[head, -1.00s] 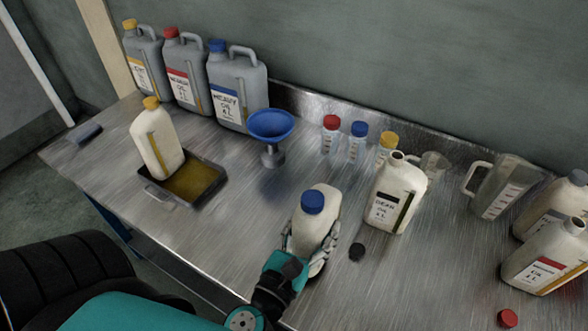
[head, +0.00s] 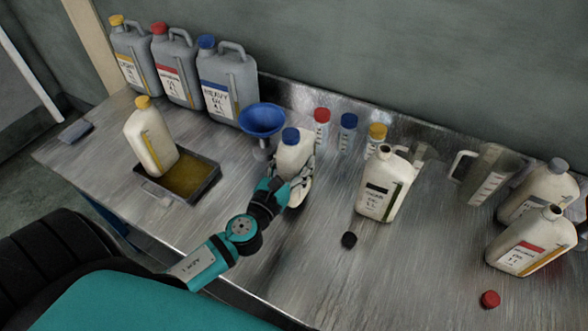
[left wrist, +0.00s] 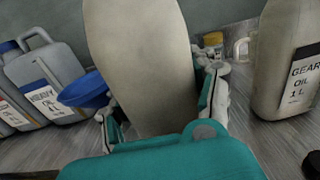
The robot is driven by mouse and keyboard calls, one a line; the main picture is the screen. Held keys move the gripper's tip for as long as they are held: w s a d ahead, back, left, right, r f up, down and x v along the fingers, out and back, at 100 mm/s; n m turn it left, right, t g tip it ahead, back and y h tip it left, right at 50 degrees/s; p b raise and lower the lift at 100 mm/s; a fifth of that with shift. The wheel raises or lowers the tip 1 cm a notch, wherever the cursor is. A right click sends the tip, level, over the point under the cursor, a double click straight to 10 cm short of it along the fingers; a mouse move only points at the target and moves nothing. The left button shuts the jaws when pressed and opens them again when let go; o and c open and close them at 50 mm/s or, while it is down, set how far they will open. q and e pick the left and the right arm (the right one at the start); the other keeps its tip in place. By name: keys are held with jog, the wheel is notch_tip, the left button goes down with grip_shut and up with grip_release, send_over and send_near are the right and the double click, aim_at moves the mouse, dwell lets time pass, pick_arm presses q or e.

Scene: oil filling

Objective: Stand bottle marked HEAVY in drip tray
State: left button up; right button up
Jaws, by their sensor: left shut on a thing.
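A cream bottle with a blue cap (head: 294,158) is held by my left gripper (head: 290,182) near the middle of the table, close to the blue funnel; its label is hidden from view. In the left wrist view the bottle (left wrist: 145,70) stands between the fingers (left wrist: 160,115), which are shut on it. I cannot tell whether its base touches the table. The dark drip tray (head: 205,188) is to the left and holds yellow-brown oil. A cream bottle with a yellow cap (head: 150,140) stands at the tray's left part, slightly tilted. My right gripper is not in view.
The blue funnel (head: 262,122) stands between tray and held bottle. Grey jugs, including one marked HEAVY (head: 222,90), line the back left. An open GEAR bottle (head: 388,187), black cap (head: 349,239) and red cap (head: 490,299) are to the right.

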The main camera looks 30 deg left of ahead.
pick_arm(q)
notch_tip(320, 180, down, 3)
jog(key=shift+w+a+f+b, duration=0.1)
jog(key=shift+f+b, duration=0.05)
jog(key=shift+b, duration=0.9)
jog(key=o, duration=1.3)
jog(key=shift+f, duration=0.2)
jog(key=o, duration=0.4)
